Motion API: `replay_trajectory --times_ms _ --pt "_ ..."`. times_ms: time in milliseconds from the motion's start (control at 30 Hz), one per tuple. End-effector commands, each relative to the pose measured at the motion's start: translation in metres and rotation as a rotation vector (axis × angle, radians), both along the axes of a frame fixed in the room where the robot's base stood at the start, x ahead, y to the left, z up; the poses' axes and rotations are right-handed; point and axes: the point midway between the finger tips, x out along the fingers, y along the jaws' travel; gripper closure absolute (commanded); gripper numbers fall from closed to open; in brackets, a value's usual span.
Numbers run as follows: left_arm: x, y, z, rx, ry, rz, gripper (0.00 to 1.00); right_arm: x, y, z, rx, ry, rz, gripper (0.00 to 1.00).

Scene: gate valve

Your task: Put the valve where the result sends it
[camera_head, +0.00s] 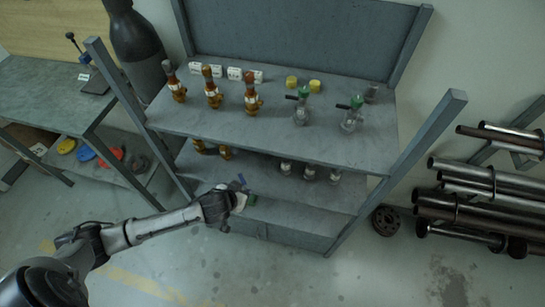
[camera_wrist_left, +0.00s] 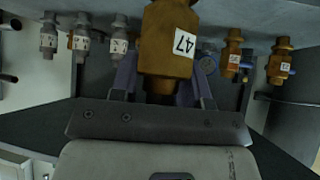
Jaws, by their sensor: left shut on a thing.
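My left gripper (camera_head: 236,195) is in front of the lower shelf of the grey rack. In the left wrist view my left gripper (camera_wrist_left: 170,82) is shut on a brass-brown valve (camera_wrist_left: 168,40) with a white tag that seems to read 47. The held valve's far end is cut off by the top of that view. In the head view the held valve is hard to make out behind the gripper. My right gripper is in neither view.
The upper shelf (camera_head: 215,122) holds several brass and grey valves, white tags and yellow caps. The lower shelf (camera_head: 270,180) holds brass valves (camera_head: 225,152) left and grey valves (camera_head: 309,172) right. A workbench (camera_head: 40,95) is at left; pipes (camera_head: 480,190) are at right.

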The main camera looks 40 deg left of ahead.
Motion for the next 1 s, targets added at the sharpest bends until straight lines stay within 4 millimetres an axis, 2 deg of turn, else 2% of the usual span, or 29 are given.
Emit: replay_trajectory --times_ms 100,367,800,1000 --pt "0.017 0.013 -0.011 0.001 -0.008 -0.024 1.0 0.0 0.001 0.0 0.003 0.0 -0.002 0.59" --pt "0.049 0.011 -0.01 0.0 -0.013 -0.07 1.0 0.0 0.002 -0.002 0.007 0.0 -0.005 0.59" --pt "0.147 0.019 -0.01 -0.001 -0.013 -0.071 1.0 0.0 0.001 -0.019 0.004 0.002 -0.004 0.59" --pt "0.173 0.022 -0.01 -0.002 -0.01 -0.071 1.0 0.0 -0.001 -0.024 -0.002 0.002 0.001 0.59"
